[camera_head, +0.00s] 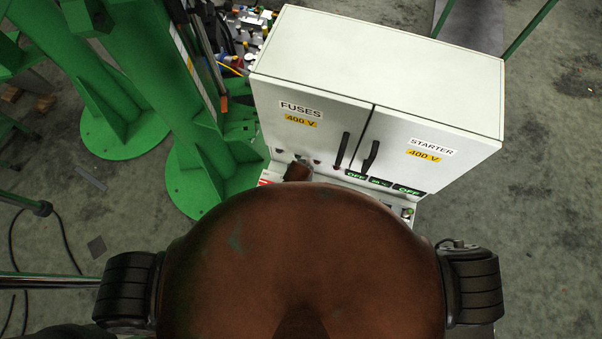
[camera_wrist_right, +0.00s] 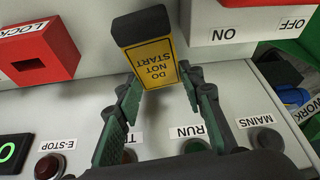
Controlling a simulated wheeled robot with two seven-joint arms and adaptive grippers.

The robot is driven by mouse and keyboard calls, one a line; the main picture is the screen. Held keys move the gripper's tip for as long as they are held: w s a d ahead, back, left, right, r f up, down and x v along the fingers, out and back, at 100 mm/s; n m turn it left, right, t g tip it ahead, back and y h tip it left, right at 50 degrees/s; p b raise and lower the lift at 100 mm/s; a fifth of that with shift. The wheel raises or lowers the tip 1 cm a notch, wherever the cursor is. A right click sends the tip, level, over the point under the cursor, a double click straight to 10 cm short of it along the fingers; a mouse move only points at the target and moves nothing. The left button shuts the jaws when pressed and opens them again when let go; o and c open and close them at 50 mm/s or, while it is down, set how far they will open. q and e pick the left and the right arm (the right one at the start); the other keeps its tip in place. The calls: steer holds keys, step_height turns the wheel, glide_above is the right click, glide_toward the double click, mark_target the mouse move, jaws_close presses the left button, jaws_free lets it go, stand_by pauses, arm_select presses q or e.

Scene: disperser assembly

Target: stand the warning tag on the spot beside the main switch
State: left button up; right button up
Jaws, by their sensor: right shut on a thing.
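The warning tag (camera_wrist_right: 152,62) is a yellow plate reading DO NOT START, with a thick black part along one edge. In the right wrist view it is upside down between the green-padded fingers of my right gripper (camera_wrist_right: 160,82), which is shut on it. The tag is over the upper part of a pale panel, close to a white ledge. A white OFF/ON label (camera_wrist_right: 250,31) is to its right. The main switch is not clearly visible, and the spot cannot be made out. My left gripper is not in view.
A red LOCK box (camera_wrist_right: 42,50) is left of the tag. Below are E-STOP, RUN and MAINS labels with round buttons or lamps, including the MAINS one (camera_wrist_right: 265,141). In the head view, a white cabinet (camera_head: 400,60) stands beside green columns (camera_head: 130,80).

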steer(key=shift+w+a+f, duration=0.1)
steer(key=shift+w+f, duration=0.1)
steer(key=shift+f, duration=1.35)
steer(key=shift+f, duration=0.35)
steer(key=o, duration=1.3)
steer(key=shift+r, duration=0.1)
steer(key=shift+c, duration=0.2)
steer(key=v, duration=0.8)
steer(key=shift+w+a, duration=0.1)
steer(key=shift+w, duration=0.05)
